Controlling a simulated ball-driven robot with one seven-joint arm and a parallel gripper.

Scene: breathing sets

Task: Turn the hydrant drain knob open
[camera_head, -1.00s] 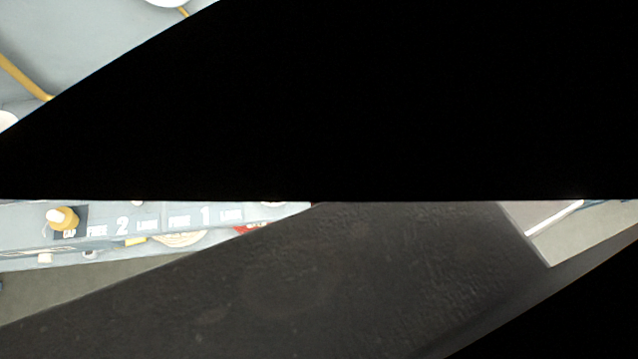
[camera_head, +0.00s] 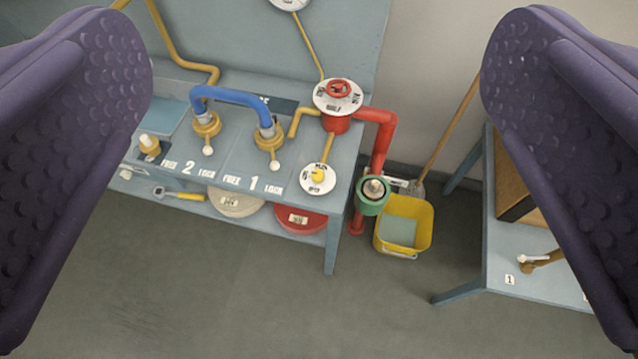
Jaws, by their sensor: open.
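My gripper (camera_head: 317,75) is open and empty, with one purple finger at each side of the picture. Between the fingers, farther off, is a red pipe (camera_head: 382,140) running from a red valve body down to a green fitting (camera_head: 372,206) with a small grey knob (camera_head: 374,188) on top. A red handwheel (camera_head: 340,88) sits on a white dial above the valve body. A yellow knob (camera_head: 318,175) sits on another white dial at the bench's front. Which knob is the drain knob, and how far either is turned, I cannot tell.
A blue-grey bench (camera_head: 225,170) carries a blue hose (camera_head: 235,95) between two brass couplings. Coiled hoses lie on its lower shelf. A yellow bucket (camera_head: 408,222) stands beside the green fitting. Another table (camera_head: 515,250) is at right. The floor (camera_head: 235,290) in front is clear.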

